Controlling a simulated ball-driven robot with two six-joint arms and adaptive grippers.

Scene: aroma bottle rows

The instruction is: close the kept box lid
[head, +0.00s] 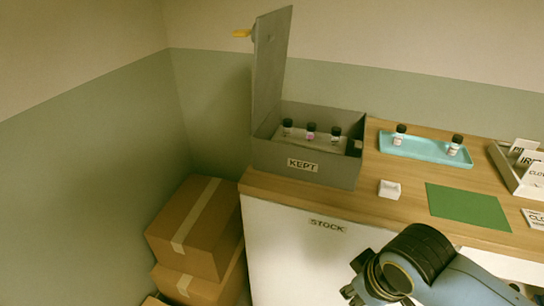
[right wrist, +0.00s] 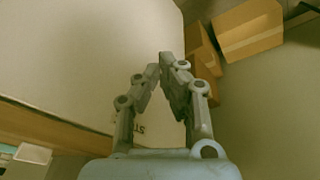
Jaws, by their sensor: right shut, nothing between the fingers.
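The grey box labelled KEPT (head: 303,179) stands at the left end of the wooden counter. Its grey lid (head: 271,62) is raised, standing upright at the box's left side, with a yellow tab (head: 242,33) near its top left. Inside the box stand three small dark-capped bottles (head: 311,132). My right gripper (head: 350,292) is low in front of the cabinet's STOCK face, below the counter top and apart from the box. In the right wrist view its fingers (right wrist: 164,66) are shut with nothing between them. My left gripper is not in view.
A turquoise tray (head: 425,147) with two bottles lies right of the box. A small white block (head: 390,189), a green mat (head: 467,207) and a card tray (head: 508,169) are on the counter. Cardboard boxes (head: 197,230) are stacked on the floor left of the cabinet.

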